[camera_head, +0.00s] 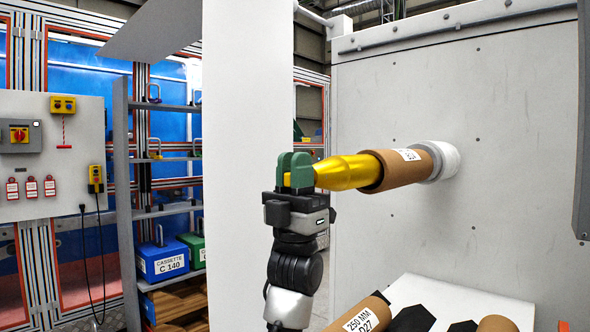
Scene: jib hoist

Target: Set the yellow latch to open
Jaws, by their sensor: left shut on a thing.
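My left gripper (295,170) has green fingers and comes up from below at the middle of the head view. It is shut on the narrow end of a shiny yellow tapered piece (345,172). This piece points left out of a brown cardboard tube (400,167) with a white label. The tube sits level against a white round collar (447,160) on a pale wall panel (400,85). The fingers hide the tip of the yellow piece. I cannot tell whether this piece is the latch. My right gripper is not in view.
A tall white sheet (243,90) stands just behind the gripper. Cardboard tubes (362,316) and dark pieces lie below right. A shelf rack (124,200) with a blue cassette (162,258) and a control board (60,150) are at left.

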